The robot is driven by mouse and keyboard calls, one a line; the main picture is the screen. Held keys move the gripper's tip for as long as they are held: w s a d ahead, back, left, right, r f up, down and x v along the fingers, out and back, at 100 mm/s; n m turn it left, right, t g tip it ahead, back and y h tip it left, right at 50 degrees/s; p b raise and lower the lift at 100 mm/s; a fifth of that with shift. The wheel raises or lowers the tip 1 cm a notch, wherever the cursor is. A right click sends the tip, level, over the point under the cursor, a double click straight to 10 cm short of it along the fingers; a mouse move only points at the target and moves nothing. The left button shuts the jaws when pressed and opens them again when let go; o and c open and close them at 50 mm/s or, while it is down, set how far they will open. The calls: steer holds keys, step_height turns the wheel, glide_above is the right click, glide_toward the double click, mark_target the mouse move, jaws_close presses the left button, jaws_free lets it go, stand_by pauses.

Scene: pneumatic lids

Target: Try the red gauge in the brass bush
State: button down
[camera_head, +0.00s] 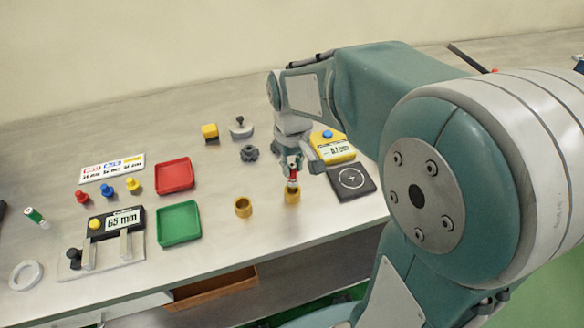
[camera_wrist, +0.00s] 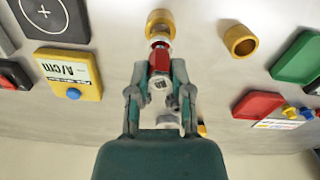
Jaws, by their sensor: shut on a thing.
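My gripper (camera_head: 292,165) is shut on the red gauge (camera_head: 293,174), a small cylinder with a red band and a pale lower part. In the wrist view the red gauge (camera_wrist: 159,58) sits between the fingertips (camera_wrist: 160,88). Its far end is at the mouth of a brass bush (camera_head: 292,197), also seen in the wrist view (camera_wrist: 160,19). I cannot tell whether the tip has entered the bore. A second brass bush (camera_head: 243,208) stands empty to the left; it also shows in the wrist view (camera_wrist: 241,41).
A black square plate (camera_head: 350,182) and yellow meter (camera_head: 335,148) lie right of the gripper. Red (camera_head: 174,176) and green (camera_head: 179,223) trays lie left. Farther left are a 65 mm display fixture (camera_head: 123,221), small coloured knobs and a green-ended cylinder (camera_head: 36,216).

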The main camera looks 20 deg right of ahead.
steer(key=shift+r, duration=1.8)
